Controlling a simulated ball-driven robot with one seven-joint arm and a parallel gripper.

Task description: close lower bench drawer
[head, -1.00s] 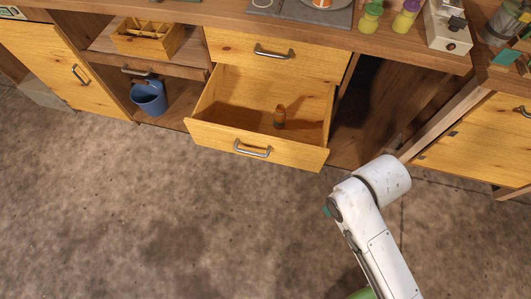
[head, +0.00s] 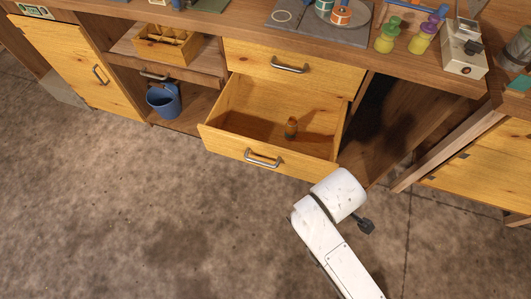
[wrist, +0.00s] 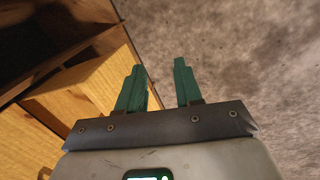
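The lower bench drawer (head: 230,143) is pulled out below a shut upper drawer (head: 285,60). My gripper fingers cannot be made out in the head view. In the wrist view my gripper (wrist: 160,85) has two teal fingers apart with nothing between them. Yellow wood (wrist: 85,90), seemingly the drawer, lies left of and close to the left finger.
A blue bucket (head: 164,101) stands in the open bay left of the drawer. A cupboard door (head: 75,65) is at the far left. Right of the drawer is a dark open bay. The concrete floor (head: 150,220) in front is clear.

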